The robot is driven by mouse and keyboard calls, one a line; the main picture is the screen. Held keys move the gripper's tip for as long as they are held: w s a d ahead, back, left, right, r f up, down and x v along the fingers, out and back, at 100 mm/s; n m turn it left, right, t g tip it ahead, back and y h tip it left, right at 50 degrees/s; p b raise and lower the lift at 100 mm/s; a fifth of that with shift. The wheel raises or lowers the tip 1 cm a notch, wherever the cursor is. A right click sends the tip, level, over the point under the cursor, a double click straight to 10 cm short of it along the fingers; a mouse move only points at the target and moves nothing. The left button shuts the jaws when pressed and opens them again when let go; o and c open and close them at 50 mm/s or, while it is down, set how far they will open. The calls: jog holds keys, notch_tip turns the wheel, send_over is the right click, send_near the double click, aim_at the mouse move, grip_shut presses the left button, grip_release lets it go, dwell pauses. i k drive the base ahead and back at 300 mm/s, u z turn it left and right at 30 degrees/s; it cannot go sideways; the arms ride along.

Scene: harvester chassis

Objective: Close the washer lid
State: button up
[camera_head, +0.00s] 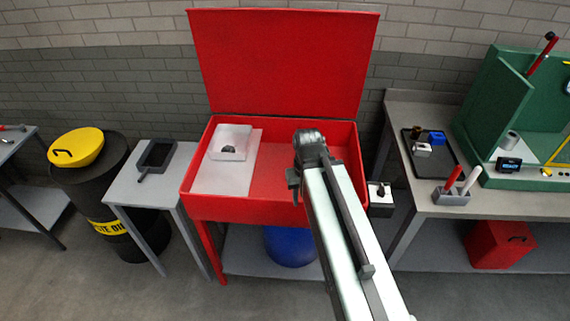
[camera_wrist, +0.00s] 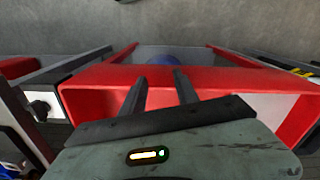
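The red parts washer (camera_head: 280,208) stands against the brick wall in the head view. Its red lid (camera_head: 284,60) is raised, standing nearly upright at the back of the basin. Inside the basin, on the left, a white tray (camera_head: 231,142) holds a small dark part. My gripper (camera_head: 296,190) reaches over the basin's right half; the arm hides part of the basin there. In the wrist view my gripper (camera_wrist: 161,80) shows two dark fingers apart with nothing between them, over the red washer wall (camera_wrist: 215,78). The lid does not show in the wrist view.
A grey side table (camera_head: 150,190) and a black drum with a yellow lid (camera_head: 78,147) stand to the left. A grey workbench (camera_head: 440,200) with a green fixture (camera_head: 492,100) stands to the right. A blue container (camera_head: 290,247) sits under the washer.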

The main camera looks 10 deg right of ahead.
aim_at(309, 62)
jog(key=i, duration=0.3)
jog(key=u, duration=2.6)
jog(key=i, duration=2.1)
jog(key=z, duration=1.65)
jog(key=i, duration=1)
jog(key=u, duration=0.1)
